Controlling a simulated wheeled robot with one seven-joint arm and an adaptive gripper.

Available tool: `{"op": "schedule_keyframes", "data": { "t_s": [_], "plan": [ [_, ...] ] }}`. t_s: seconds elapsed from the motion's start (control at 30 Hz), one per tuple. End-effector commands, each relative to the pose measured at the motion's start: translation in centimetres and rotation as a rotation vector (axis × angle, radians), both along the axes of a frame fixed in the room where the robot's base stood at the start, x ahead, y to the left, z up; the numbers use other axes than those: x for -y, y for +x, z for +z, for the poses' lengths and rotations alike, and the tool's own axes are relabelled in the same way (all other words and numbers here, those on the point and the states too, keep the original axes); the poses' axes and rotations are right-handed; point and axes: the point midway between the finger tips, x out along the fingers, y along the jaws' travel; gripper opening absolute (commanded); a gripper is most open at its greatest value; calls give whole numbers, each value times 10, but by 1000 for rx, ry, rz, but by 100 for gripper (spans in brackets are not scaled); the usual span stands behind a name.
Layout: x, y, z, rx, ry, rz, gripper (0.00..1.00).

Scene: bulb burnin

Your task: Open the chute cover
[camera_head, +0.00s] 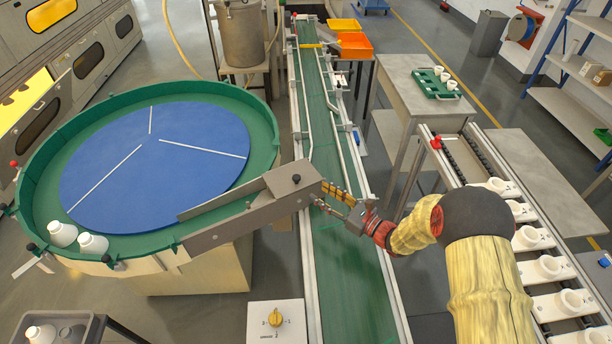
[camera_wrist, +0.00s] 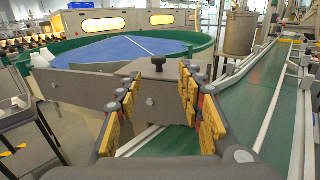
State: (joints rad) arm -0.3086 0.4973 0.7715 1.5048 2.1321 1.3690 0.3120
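The chute cover (camera_head: 291,184) is a grey plate with a dark knob (camera_head: 296,179) on top, at the lower end of the grey chute (camera_head: 235,226). The chute runs from the round table to the green conveyor. In the wrist view the cover (camera_wrist: 140,88) lies ahead, and its knob (camera_wrist: 158,62) stands upright between and beyond my fingertips. The cover appears to lie closed over the chute end. My gripper (camera_head: 321,194) is just right of the cover, over the conveyor. In the wrist view my gripper (camera_wrist: 160,82) is open and empty, with yellow-padded fingers apart.
The round blue table (camera_head: 150,165) has a green rim and carries white bottles (camera_head: 92,243) at the front left. The conveyor (camera_head: 345,270) below my gripper looks clear nearby. A dial box (camera_head: 276,322) stands in front. A rack of white parts (camera_head: 545,270) is at the right.

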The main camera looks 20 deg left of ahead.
Motion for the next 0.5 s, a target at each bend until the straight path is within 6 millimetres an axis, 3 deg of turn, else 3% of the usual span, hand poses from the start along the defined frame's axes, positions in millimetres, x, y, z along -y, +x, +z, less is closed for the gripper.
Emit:
{"op": "schedule_keyframes", "data": {
  "t_s": [0.5],
  "plan": [
    [-86, 23, -1, 3, 0, 4, 38]
  ]
}}
